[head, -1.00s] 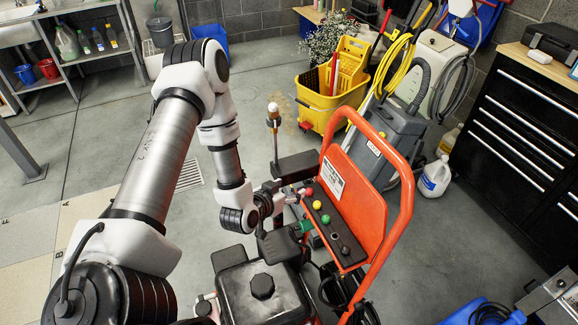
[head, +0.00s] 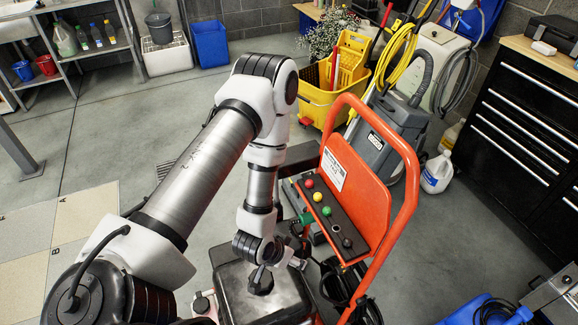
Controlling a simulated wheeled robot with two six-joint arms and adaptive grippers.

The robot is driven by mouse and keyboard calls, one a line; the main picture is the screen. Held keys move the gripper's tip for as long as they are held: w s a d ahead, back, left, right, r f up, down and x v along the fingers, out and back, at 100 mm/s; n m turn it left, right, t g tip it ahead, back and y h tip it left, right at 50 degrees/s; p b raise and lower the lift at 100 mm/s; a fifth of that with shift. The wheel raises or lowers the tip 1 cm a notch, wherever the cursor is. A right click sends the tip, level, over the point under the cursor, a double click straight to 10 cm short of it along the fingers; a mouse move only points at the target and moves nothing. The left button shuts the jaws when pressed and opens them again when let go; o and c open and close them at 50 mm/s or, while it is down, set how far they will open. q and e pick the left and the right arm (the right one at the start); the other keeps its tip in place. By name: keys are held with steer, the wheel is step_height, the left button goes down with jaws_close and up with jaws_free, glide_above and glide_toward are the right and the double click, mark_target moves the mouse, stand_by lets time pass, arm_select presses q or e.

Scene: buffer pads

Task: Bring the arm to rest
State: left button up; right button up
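My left arm (head: 200,175) comes in from the left and bends down over the orange-framed machine. Its wrist (head: 258,235) hangs just above or beside the black tank (head: 270,300) of the machine. My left gripper (head: 284,257) is mostly hidden beyond the wrist, near the tank's far edge. Its fingers cannot be made out, and I cannot tell whether it touches the machine. No held object can be seen. My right arm and gripper are not in view.
The machine has an orange handle frame (head: 408,185) and a panel with red, yellow and green knobs (head: 333,221). Behind stand a yellow mop bucket (head: 317,98), a grey cleaning machine (head: 385,140) and a black drawer cabinet (head: 510,150). Open floor (head: 110,130) lies at the left.

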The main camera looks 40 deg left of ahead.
arm_select(q)
steer(key=s+d+f+g, duration=0.2)
steer(key=s+g, duration=0.3)
steer(key=s, duration=0.8)
steer(key=shift+s+d+f+g+y, duration=0.2)
steer(key=shift+s+d+g+y, duration=0.15)
steer(key=shift+d, duration=0.3)
steer(key=shift+w, duration=0.1)
